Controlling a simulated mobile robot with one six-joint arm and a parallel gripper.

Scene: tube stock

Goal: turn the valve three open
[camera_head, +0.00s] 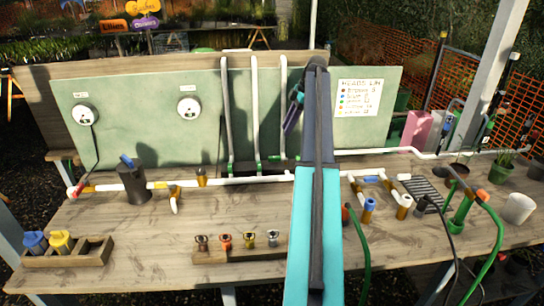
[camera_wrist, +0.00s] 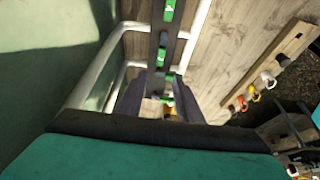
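Three white upright pipes (camera_head: 254,105) run down the green board to a row of green valve parts (camera_head: 258,165) at the table's back. The wrist view shows several green parts (camera_wrist: 161,53) along a dark strip between white pipes. I cannot tell which is valve three, or how any valve is turned. My gripper (camera_wrist: 158,88) has its two dark fingers apart, with part of the row visible between them and nothing clearly held. In the head view my turquoise arm hides the right end of the row; the dark gripper (camera_head: 293,112) shows only partly beside it.
Two round gauges (camera_head: 189,108) and a written sign (camera_head: 361,97) are on the board. A dark cylinder (camera_head: 132,184) stands left. A wooden rack with coloured fittings (camera_head: 212,256) lies at the front. Branched pipes (camera_head: 372,190) and green hoses (camera_head: 497,235) occupy the right.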

